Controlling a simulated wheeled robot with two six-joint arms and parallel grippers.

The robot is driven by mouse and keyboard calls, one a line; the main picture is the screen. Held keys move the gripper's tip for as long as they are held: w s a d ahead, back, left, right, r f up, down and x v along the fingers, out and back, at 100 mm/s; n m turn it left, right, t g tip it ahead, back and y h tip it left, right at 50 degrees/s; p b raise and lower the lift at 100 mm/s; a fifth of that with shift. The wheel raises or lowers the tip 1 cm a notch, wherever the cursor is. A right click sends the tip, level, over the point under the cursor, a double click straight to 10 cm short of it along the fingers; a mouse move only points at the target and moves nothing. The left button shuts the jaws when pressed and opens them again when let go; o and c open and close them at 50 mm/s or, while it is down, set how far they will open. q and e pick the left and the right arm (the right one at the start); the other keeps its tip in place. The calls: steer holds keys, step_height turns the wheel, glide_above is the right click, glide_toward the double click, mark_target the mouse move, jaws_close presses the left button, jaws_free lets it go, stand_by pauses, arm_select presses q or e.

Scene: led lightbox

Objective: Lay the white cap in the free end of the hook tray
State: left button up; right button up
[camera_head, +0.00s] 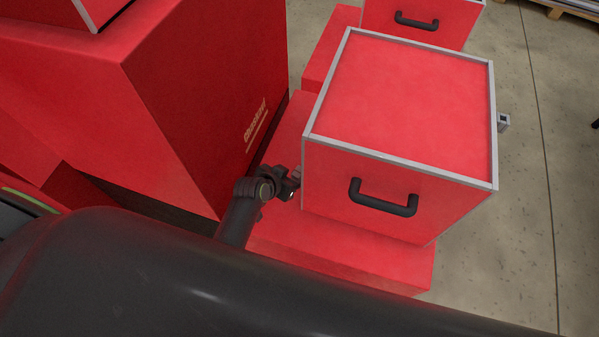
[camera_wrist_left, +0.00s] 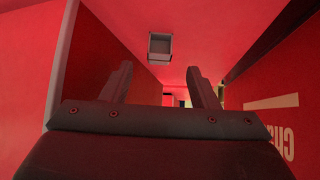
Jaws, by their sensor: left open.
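No white cap and no hook tray can be made out in either view. My left gripper (camera_head: 294,182) is low beside the near left corner of a red case with a grey-edged lid (camera_head: 412,85). Whether it touches the case cannot be told. In the left wrist view the gripper's fingers (camera_wrist_left: 159,70) stand apart with nothing between them. A small grey square fitting (camera_wrist_left: 160,48) shows on a red surface beyond the fingertips. My right gripper is not in view.
A large red block with lettering (camera_head: 195,100) stands left of the case, leaving a narrow gap. The case has a black handle (camera_head: 383,200) and rests on a red base (camera_head: 340,250). Another red case (camera_head: 425,12) stands behind. Concrete floor (camera_head: 535,210) is open at right.

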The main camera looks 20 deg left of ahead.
mark_target(299, 174)
arm_select(q)
steer(key=shift+s+f+b+x, duration=0.15)
steer(key=shift+b+x, duration=0.05)
steer(key=shift+x, duration=1.1)
steer(key=shift+s+f+b+x, duration=0.15)
steer(key=shift+x, duration=1.1)
steer(key=c, duration=1.1)
steer(key=shift+r, duration=0.1)
